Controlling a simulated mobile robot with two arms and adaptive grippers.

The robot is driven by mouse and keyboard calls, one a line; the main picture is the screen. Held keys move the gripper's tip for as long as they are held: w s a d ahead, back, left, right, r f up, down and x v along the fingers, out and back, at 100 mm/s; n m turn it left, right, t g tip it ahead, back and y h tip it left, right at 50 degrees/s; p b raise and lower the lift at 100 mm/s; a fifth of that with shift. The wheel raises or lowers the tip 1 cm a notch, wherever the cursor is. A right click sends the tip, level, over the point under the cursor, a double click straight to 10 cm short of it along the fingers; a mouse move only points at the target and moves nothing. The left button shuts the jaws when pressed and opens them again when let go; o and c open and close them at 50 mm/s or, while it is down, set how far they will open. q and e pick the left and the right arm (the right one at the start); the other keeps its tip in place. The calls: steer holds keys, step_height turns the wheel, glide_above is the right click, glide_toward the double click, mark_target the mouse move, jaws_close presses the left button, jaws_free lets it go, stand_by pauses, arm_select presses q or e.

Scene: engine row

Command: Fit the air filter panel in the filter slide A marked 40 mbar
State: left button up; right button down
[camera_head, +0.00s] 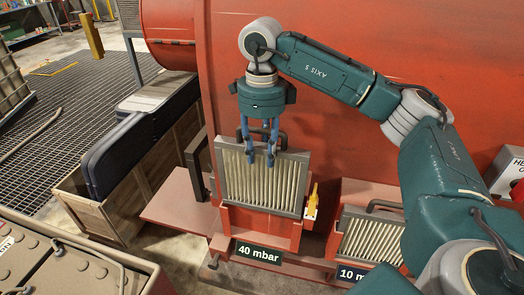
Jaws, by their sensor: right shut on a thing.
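The air filter panel (262,182) has pale vertical pleats in a grey frame. It stands nearly upright at the filter slide A (262,224), a red housing with the "40 mbar" plate (259,252) on its front. The panel's lower edge is at the slide's top; I cannot tell how deep it sits. My right gripper (260,160), with blue fingers, comes down from above and is shut on the panel at its top edge, near a dark handle. The fingers cover a small part of the pleats. My left gripper is not in view.
A second red slide with a pleated panel (372,238) and a partly covered "10 m…" plate (352,274) is at the right, behind my right arm. A yellow lever (312,200) stands beside the 40 mbar slide. A wooden crate (105,212) with dark panels is at the left.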

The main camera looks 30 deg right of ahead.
steer(key=shift+f+b, duration=4.55)
steer(key=shift+f, duration=1.9)
steer(key=c, duration=1.2)
jaws_free()
steer(key=shift+f, duration=0.1)
step_height(320, 180, up, 12)
steer(key=shift+r, duration=0.1)
